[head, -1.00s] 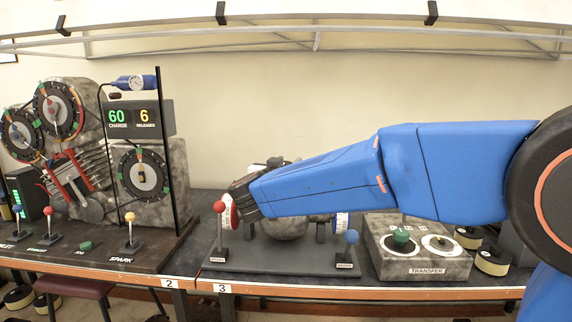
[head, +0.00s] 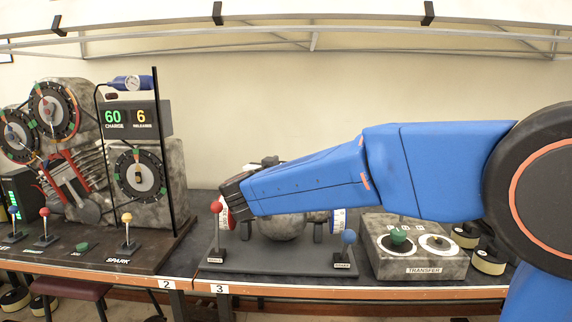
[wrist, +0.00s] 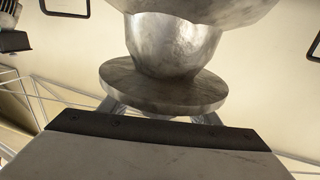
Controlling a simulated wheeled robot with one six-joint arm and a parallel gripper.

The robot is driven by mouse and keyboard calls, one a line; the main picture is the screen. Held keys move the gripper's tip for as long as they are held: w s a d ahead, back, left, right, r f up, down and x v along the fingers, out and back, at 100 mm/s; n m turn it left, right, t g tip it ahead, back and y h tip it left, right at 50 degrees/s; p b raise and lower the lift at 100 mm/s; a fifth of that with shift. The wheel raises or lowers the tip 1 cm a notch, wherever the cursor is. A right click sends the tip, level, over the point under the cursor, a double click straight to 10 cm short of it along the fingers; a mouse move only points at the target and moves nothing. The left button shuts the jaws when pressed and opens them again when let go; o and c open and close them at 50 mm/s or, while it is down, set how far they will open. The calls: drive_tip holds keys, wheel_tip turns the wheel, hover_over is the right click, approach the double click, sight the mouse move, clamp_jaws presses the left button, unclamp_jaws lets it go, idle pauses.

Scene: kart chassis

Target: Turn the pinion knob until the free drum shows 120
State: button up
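On bench 3 a dark base (head: 275,262) carries a rounded grey housing (head: 285,228) with a white-and-red drum (head: 226,212) at its left and a white-and-blue drum (head: 338,221) at its right. The drum readings are too small to tell. My gripper (head: 230,201) is at the housing's upper left, close to the left drum, and partly covers it. In the wrist view a grey metal disc on a rounded stem (wrist: 165,88) hangs close ahead; I cannot tell whether it is the pinion knob. Finger opening and any grip are unclear.
A red-ball lever (head: 217,207) and a blue-ball lever (head: 348,237) stand at the base's front corners. A TRANSFER box (head: 423,270) with a green knob stands to the right. The SPARK station (head: 140,180) with dials is at the left. My arm blocks the space above the housing.

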drive_tip(key=v, duration=1.7)
drive_tip(key=shift+s, duration=0.2)
drive_tip(key=shift+f, duration=0.1)
